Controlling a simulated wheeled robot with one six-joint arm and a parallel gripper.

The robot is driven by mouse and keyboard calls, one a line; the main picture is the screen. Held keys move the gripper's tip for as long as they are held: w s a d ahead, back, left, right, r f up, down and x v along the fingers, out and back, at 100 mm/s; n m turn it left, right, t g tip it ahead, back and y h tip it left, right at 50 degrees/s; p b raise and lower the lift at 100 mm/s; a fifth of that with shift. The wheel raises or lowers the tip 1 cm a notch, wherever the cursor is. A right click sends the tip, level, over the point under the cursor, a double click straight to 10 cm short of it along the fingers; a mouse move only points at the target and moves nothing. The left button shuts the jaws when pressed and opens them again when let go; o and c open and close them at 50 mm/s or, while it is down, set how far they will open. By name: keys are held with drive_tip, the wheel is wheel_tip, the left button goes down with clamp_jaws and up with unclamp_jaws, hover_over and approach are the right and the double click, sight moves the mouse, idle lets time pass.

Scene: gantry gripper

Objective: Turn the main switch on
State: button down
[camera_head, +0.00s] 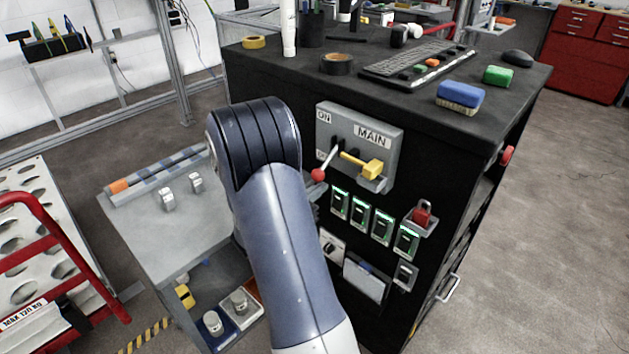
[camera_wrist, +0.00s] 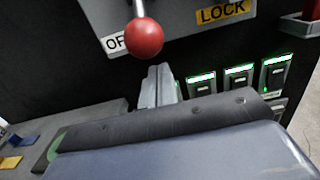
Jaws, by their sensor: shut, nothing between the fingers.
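The main switch is a grey plate (camera_head: 389,130) on the front of the black cabinet, with ON at its upper left and a MAIN label. Its lever ends in a red ball knob (camera_head: 318,174) and points down; in the wrist view the knob (camera_wrist: 145,38) hangs beside the OFF label (camera_wrist: 115,43). A yellow handle (camera_head: 372,168) sticks out beside the lever, and a yellow LOCK label (camera_wrist: 222,12) shows in the wrist view. My gripper (camera_wrist: 158,72) is shut and empty, just below the knob; contact cannot be told. My arm mostly hides it in the head view.
Several green-lit switches (camera_head: 382,226) and a red padlock (camera_head: 422,215) sit below the plate. A grey side table (camera_head: 165,235) stands left of the cabinet. The cabinet top (camera_head: 400,105) holds a keyboard (camera_head: 415,62), tape rolls and coloured blocks. Open floor lies to the right.

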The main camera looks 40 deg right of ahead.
idle(0.3)
drive_tip(key=shift+r+p, duration=3.15)
drive_tip(key=shift+r, duration=1.15)
drive_tip(key=shift+a+f, duration=0.2)
drive_tip(key=shift+f, duration=0.15)
drive_tip(key=shift+a+f+b, duration=0.45)
drive_tip(key=shift+a+b, duration=0.25)
drive_tip(key=shift+a, duration=0.1)
approach(325, 162)
drive_tip(key=shift+s+a, duration=0.15)
drive_tip(key=shift+a, duration=0.75)
drive_tip(key=shift+d, duration=0.15)
